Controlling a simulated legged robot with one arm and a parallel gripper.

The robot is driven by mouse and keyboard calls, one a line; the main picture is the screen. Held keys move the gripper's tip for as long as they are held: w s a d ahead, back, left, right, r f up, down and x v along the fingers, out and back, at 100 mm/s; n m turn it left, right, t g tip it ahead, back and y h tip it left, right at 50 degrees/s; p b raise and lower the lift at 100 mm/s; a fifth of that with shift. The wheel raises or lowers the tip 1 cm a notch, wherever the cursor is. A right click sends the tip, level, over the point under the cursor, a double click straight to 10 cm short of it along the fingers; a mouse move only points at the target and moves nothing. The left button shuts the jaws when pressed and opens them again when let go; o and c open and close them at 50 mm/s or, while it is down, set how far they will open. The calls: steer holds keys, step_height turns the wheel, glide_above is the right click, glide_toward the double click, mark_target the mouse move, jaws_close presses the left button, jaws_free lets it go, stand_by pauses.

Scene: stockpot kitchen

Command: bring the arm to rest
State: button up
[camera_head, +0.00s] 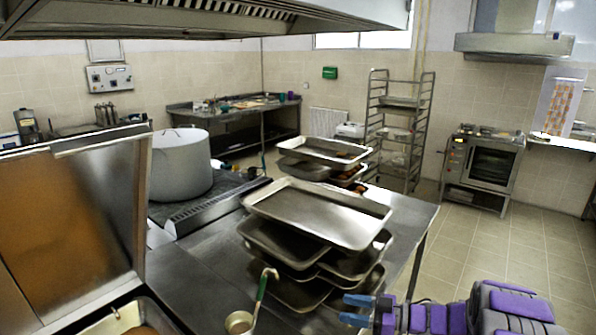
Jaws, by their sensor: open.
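My gripper (357,309) shows at the bottom of the view, right of centre, with its blue fingers pointing left. The fingers are apart and nothing is seen between them. My purple and grey arm (480,312) reaches in from the lower right corner. The gripper is close in front of the stacked metal trays (318,212); I cannot tell whether it touches them. A ladle (240,322) with a green handle lies to the left of the gripper.
A steel counter (205,258) carries the trays. A large stockpot (180,165) stands behind on the left. An open lid (75,215) rises at far left. A rack (398,130) and an oven (483,165) stand at the back. The tiled floor (510,255) at right is clear.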

steer(key=w+d+r+m+t+h, duration=0.5)
steer(key=w+d+r+t+h, duration=0.25)
steer(key=w+h, duration=0.3)
steer(key=s+d+r+m+g+h, duration=0.3)
steer(key=s+d+r+m+h, duration=0.25)
steer(key=s+d+h, duration=0.35)
steer(key=s+a+f+m+g+y, duration=0.1)
steer(key=s+a+g, duration=0.3)
steer(key=s, duration=1)
steer(key=s+a+f+m+g+y, duration=0.1)
steer(key=s+a, duration=0.5)
steer(key=s, duration=0.8)
steer(key=s+a+f+m+g+y, duration=0.1)
steer(key=s+a+f+g, duration=0.3)
steer(key=s, duration=1.1)
steer(key=a+m+g, duration=0.1)
steer(key=g, duration=0.1)
steer(key=shift+a+g, duration=0.2)
steer(key=shift+g, duration=0.15)
steer(key=shift+w+a, duration=0.1)
steer(key=shift+w, duration=0.05)
steer(key=shift+c, duration=0.8)
steer(key=shift+a, duration=0.15)
